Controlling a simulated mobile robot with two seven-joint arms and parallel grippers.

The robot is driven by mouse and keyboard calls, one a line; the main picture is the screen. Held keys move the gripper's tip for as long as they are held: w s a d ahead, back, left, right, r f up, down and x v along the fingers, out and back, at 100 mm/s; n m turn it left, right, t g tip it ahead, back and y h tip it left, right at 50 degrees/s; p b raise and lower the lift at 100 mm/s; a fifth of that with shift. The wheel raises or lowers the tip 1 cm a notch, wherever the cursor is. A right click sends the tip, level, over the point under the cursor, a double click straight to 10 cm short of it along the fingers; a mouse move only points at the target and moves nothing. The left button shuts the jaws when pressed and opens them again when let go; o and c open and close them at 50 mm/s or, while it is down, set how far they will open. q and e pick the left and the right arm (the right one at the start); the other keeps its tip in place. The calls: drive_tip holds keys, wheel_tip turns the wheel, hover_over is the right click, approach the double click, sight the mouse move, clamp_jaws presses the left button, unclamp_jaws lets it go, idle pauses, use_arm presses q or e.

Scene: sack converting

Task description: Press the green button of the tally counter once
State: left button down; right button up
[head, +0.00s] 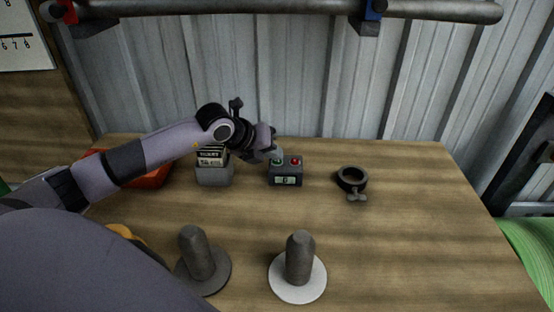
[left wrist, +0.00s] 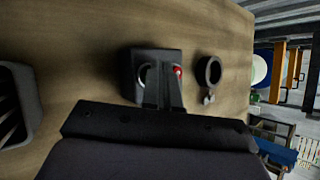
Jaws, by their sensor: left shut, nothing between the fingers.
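The tally counter (head: 286,172) is a small dark box on the wooden table, with a lit display on its front face. Its green button (head: 278,161) is on the left of its top and its red button (head: 295,161) on the right. My left gripper (head: 275,152) is shut and empty, its tips right over or at the green button; whether they touch it I cannot tell. In the left wrist view the fingers reach over the counter (left wrist: 144,58), with the red button (left wrist: 178,70) beside them. The green button's colour is hidden there. My right gripper is out of view.
A grey ring clamp (head: 351,180) lies right of the counter. A grey holder with labels (head: 214,174) stands to its left, near my arm. An orange-red tray (head: 155,178) is partly behind my arm. Two posts on discs (head: 203,257) (head: 299,262) stand in front.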

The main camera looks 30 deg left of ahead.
sight(273, 162)
use_arm(q)
drive_tip(key=shift+r+p, duration=0.45)
drive_tip(key=shift+r, duration=0.35)
drive_tip(key=shift+r+p, duration=1.55)
drive_tip(key=shift+r, duration=1)
